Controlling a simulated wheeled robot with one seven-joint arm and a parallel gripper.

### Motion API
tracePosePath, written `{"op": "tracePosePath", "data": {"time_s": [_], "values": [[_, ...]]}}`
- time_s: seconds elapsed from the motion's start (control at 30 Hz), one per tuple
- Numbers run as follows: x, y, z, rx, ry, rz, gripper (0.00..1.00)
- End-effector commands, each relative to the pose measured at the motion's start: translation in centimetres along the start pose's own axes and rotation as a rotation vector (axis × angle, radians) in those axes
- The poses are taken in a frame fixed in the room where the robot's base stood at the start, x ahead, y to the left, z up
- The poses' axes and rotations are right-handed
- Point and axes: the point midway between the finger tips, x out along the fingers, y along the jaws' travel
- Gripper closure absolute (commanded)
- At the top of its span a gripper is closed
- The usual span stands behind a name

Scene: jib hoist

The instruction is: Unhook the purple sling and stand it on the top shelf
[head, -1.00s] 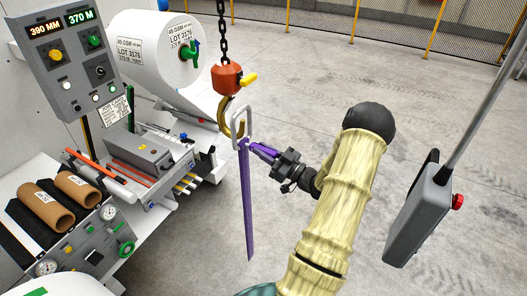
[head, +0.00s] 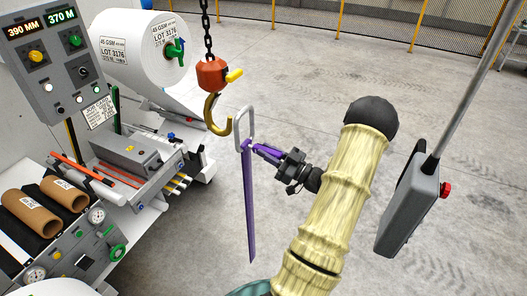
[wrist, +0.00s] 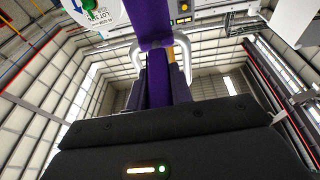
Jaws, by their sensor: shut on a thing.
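The purple sling (head: 250,205) hangs down as a long flat strap below a pale metal ring (head: 251,120). My gripper (head: 252,148) is shut on the sling just under the ring. The orange hoist block with its brass hook (head: 213,118) hangs from a chain to the left of the ring. The ring appears clear of the hook, with a small gap between them. In the wrist view the purple strap (wrist: 156,75) lies between my fingers, with the ring's pale bars on both sides. I cannot make out the top shelf in these views.
A machine with a large white roll (head: 140,50), a control panel (head: 65,65) and two brown cores (head: 32,212) stands at the left. A grey pendant box (head: 408,205) hangs at the right, near my arm. Open concrete floor lies behind.

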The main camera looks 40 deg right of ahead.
Motion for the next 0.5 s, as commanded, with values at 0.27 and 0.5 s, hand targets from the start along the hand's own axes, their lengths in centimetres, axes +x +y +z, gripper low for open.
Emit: {"op": "tracePosePath", "data": {"time_s": [0.27, 0.5], "values": [[-0.25, -0.03, -0.22, 0.000, 0.003, -0.001, 1.00], [-0.79, 0.01, -0.23, -0.001, 0.003, 0.000, 1.00]]}}
